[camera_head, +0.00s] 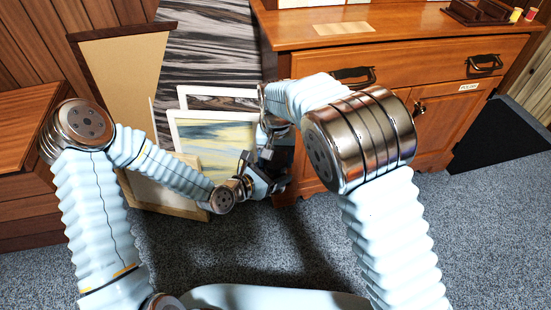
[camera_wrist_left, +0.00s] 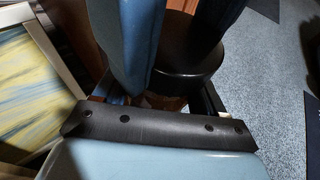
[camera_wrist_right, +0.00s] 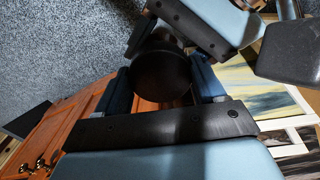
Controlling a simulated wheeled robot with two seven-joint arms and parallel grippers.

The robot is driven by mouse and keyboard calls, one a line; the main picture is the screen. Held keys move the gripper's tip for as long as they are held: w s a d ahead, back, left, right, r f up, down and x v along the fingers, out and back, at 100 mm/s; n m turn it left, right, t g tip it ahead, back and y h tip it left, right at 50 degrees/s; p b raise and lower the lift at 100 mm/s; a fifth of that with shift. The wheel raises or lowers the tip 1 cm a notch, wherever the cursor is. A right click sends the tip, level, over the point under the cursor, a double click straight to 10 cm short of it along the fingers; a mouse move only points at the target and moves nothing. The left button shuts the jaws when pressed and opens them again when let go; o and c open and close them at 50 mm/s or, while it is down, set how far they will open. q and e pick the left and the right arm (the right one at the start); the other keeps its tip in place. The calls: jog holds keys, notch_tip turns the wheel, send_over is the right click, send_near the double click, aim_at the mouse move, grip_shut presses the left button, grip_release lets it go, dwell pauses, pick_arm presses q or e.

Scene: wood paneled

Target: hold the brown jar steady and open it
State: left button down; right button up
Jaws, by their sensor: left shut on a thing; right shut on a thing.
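The brown jar shows as a dark, rounded shape in the right wrist view (camera_wrist_right: 160,76), between the two blue fingers of my right gripper (camera_wrist_right: 163,84). It also shows as a dark, round-edged body in the left wrist view (camera_wrist_left: 188,62), between the fingers of my left gripper (camera_wrist_left: 178,45). Both grippers are shut on it from different sides, close together in mid-air. In the head view my left gripper (camera_head: 262,183) is just below my right gripper (camera_head: 267,150), and they largely hide the jar. The seam between lid and body is too dark to make out.
A wooden cabinet (camera_head: 430,70) with drawers stands behind on the right. Framed pictures (camera_head: 212,138) lean behind the grippers. A tan board (camera_head: 120,72) leans at the left. Grey carpet (camera_head: 290,240) lies open below. A dark panel (camera_head: 500,135) is at far right.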

jog(key=shift+r, duration=0.9)
